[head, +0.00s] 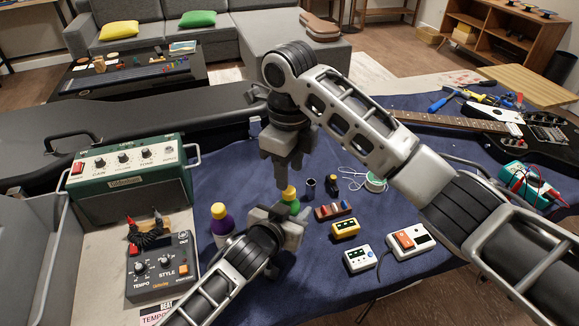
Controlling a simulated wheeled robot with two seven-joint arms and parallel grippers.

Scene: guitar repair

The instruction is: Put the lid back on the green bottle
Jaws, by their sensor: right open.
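The green bottle (293,206) stands on the blue cloth, with its lower part hidden by my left gripper. A yellow lid (290,192) shows at its top, and I cannot tell whether it is fully seated. My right gripper (281,182) points down just above and beside the lid, open, its fingertips close to it. My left gripper (286,240) is at the bottle's near side, low over the cloth. Its fingertips are partly hidden, so I cannot tell whether they are shut on the bottle.
A purple bottle with a yellow lid (221,222) stands just left of my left gripper. A green amplifier (128,180) and a black pedal (161,268) are at left. A guitar (450,124) lies at back right.

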